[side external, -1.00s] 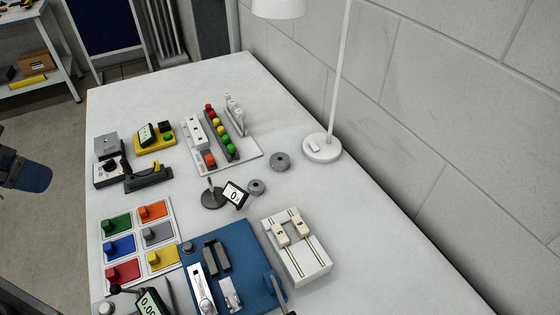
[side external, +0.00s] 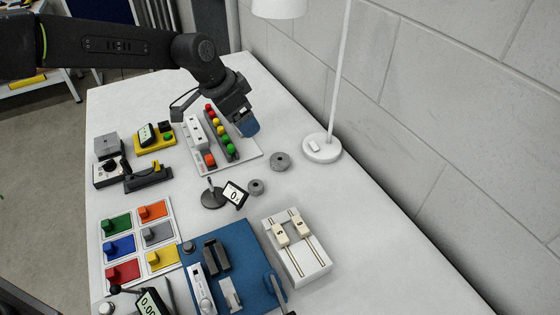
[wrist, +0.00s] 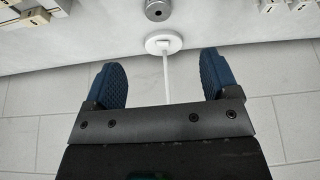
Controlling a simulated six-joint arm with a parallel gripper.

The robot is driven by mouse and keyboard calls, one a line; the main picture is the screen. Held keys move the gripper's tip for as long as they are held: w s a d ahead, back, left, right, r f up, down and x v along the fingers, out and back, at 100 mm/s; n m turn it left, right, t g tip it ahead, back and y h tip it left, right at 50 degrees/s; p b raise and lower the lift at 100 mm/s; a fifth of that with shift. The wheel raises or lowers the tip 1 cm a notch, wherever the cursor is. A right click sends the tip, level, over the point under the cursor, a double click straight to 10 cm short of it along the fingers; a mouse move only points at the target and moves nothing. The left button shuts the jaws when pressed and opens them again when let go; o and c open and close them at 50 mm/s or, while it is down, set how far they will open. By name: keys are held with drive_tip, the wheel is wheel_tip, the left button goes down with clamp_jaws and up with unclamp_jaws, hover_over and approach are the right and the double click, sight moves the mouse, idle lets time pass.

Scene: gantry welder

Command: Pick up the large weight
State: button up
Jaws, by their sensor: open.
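The large weight (side external: 280,161) is a grey disc-like cylinder lying on the white table, left of the lamp base. In the wrist view, a grey cylinder at the top edge, partly cut off, appears to be the large weight (wrist: 158,10). A smaller grey weight (side external: 256,187) lies nearer the camera, to its left. My gripper (side external: 248,125) hangs above the table, up and left of the large weight in the side view and apart from it. In the wrist view, its blue fingers (wrist: 162,82) are wide apart with nothing between them.
A white lamp (side external: 322,147) stands close to the large weight. A block wall (side external: 430,110) runs along the right.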

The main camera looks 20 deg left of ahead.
approach(279, 156)
drive_tip(key=f, duration=0.2)
drive_tip(key=d+f, duration=0.1)
drive_tip(key=shift+s+m, duration=0.35)
drive_tip(key=shift+m, duration=0.05)
drive_tip(key=shift+w+x, duration=0.15)
drive_tip(key=shift+x, duration=1.4)
drive_tip(key=shift+w+x, duration=0.2)
drive_tip(key=shift+x, duration=1.4)
drive_tip(key=shift+d+r, duration=0.1)
drive_tip(key=shift+r, duration=0.05)
drive_tip(key=c, duration=1)
drive_tip(key=shift+r, duration=0.1)
drive_tip(key=shift+c, duration=0.7)
drive_tip(key=shift+r, duration=0.1)
